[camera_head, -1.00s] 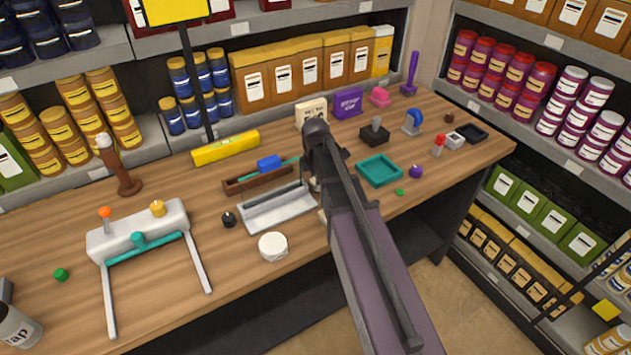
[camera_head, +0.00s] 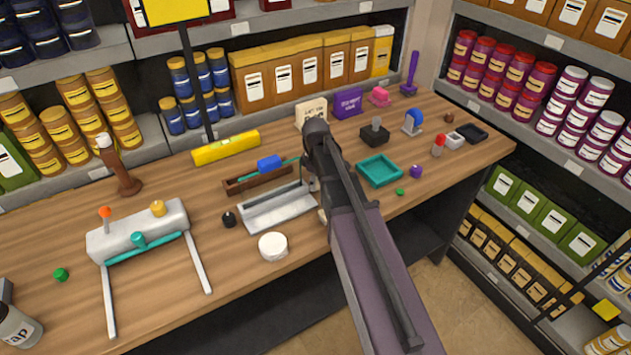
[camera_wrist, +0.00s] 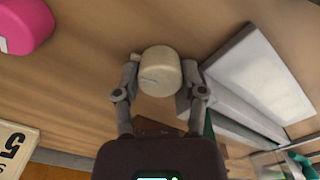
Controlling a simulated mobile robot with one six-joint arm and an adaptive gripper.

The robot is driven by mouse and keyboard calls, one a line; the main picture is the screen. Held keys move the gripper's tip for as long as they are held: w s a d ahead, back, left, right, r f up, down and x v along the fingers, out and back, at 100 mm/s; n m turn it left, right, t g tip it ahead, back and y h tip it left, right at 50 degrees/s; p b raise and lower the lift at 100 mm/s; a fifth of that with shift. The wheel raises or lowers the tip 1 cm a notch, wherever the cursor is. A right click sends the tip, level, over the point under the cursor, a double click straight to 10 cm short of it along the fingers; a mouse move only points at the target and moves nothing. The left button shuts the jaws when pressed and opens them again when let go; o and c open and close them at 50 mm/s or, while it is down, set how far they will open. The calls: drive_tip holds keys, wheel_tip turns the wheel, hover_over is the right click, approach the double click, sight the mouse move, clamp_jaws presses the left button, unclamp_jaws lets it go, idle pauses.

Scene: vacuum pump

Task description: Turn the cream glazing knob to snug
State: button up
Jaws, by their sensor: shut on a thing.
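The cream glazing knob (camera_wrist: 160,72) sits in the middle of the wrist view, a short round knob with a thin line on its face and a small tab at its upper left. My gripper (camera_wrist: 160,76) has one finger on each side of it and is shut on it. In the head view my own arm hides most of the knob and gripper; a small cream patch (camera_head: 322,216) shows at the arm's left edge, and I cannot tell if it is the knob.
A grey-white tray (camera_head: 278,212) lies just left of my arm, with a white round tub (camera_head: 273,246) in front. A teal tray (camera_head: 379,171) lies to the right. A pink rounded thing (camera_wrist: 22,24) and a cream printed card (camera_wrist: 16,148) show in the wrist view.

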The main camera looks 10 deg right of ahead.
idle(0.3)
drive_tip(key=o, duration=1.1)
drive_tip(key=shift+f, duration=0.1)
drive_tip(key=shift+o, duration=0.2)
drive_tip(key=shift+n, duration=0.4)
